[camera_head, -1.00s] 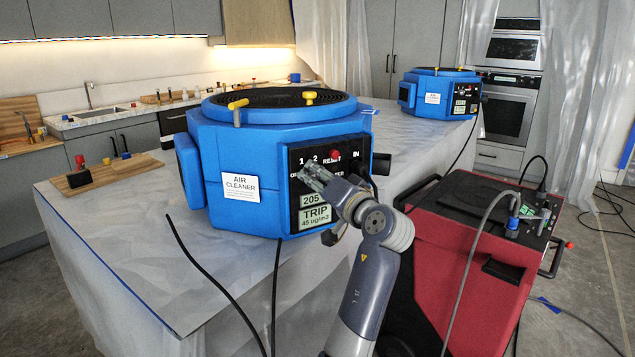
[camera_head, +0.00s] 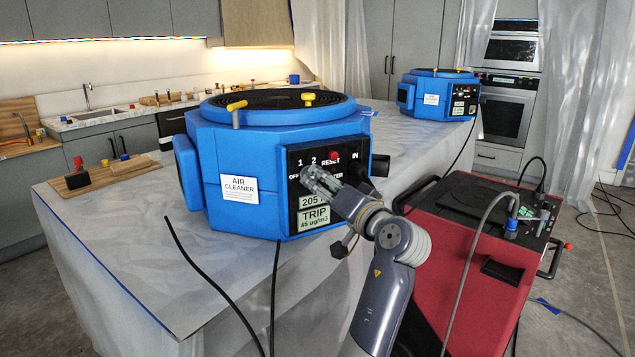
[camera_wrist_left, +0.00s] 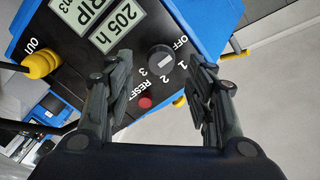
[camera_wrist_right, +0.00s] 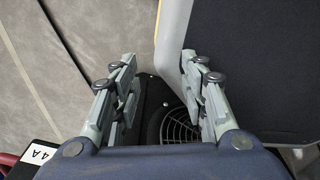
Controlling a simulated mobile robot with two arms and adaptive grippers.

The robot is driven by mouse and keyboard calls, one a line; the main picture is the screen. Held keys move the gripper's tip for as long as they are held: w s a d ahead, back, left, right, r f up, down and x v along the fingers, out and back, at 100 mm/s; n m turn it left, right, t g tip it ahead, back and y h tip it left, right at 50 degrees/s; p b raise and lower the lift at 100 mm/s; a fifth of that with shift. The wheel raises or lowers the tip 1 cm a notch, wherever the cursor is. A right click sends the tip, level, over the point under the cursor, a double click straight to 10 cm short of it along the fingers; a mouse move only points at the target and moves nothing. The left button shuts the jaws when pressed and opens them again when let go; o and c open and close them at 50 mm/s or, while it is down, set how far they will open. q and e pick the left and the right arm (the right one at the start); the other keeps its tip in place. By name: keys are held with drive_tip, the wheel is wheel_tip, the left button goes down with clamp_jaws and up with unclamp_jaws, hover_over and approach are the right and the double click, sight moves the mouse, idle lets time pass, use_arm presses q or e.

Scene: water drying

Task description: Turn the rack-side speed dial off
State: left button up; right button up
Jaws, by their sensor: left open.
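The near blue air cleaner (camera_head: 240,180) stands on the covered counter. Its black control panel (camera_head: 293,163) faces right and reads TRIP and 205 h. The round black speed dial (camera_wrist_left: 161,58) shows in the left wrist view, with OFF, 1, 2 and 3 around it. I cannot tell surely which mark its pointer faces. My left gripper (camera_head: 313,181) is at the panel and hides the dial in the head view. In the left wrist view its open fingers (camera_wrist_left: 164,85) lie either side of the dial's line, not closed on it. My right gripper (camera_wrist_right: 163,85) is open and empty.
A second blue air cleaner (camera_head: 438,97) stands at the counter's far end. A red wheeled machine (camera_head: 465,255) with hose and cable is at the right. A red reset button (camera_wrist_left: 145,102) is near the dial. Black cables hang over the counter (camera_head: 110,235). A grille (camera_wrist_right: 180,129) lies below my right gripper.

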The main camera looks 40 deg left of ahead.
use_arm(q)
drive_tip(key=v, duration=0.8)
drive_tip(key=shift+d, duration=0.2)
